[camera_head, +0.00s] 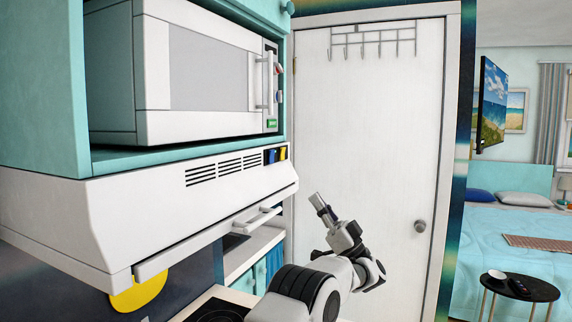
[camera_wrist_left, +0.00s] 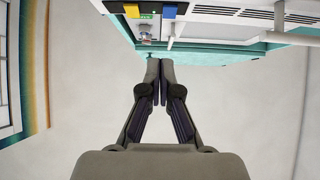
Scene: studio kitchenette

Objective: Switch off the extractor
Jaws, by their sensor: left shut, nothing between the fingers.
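The extractor (camera_head: 130,205) is the white sloped hood under the microwave in the head view. It has dark vent slots and a front handle (camera_head: 258,221). Near its right end are a blue switch (camera_head: 269,156) and a yellow switch (camera_head: 283,153). In the left wrist view a blue block (camera_wrist_left: 169,12) and a yellow block (camera_wrist_left: 182,9) show at the top. My left gripper (camera_head: 318,201) is right of the hood's end, apart from it, pointing up and left. Its fingers (camera_wrist_left: 160,65) are shut together and empty. My right gripper is out of view.
A white microwave (camera_head: 205,65) sits in the teal cabinet (camera_head: 40,90) above the hood. A cooktop (camera_head: 218,311) is below. A white door (camera_head: 385,120) with a hook rack stands behind the gripper. A bed (camera_head: 515,230) and a round table (camera_head: 520,286) are at the right.

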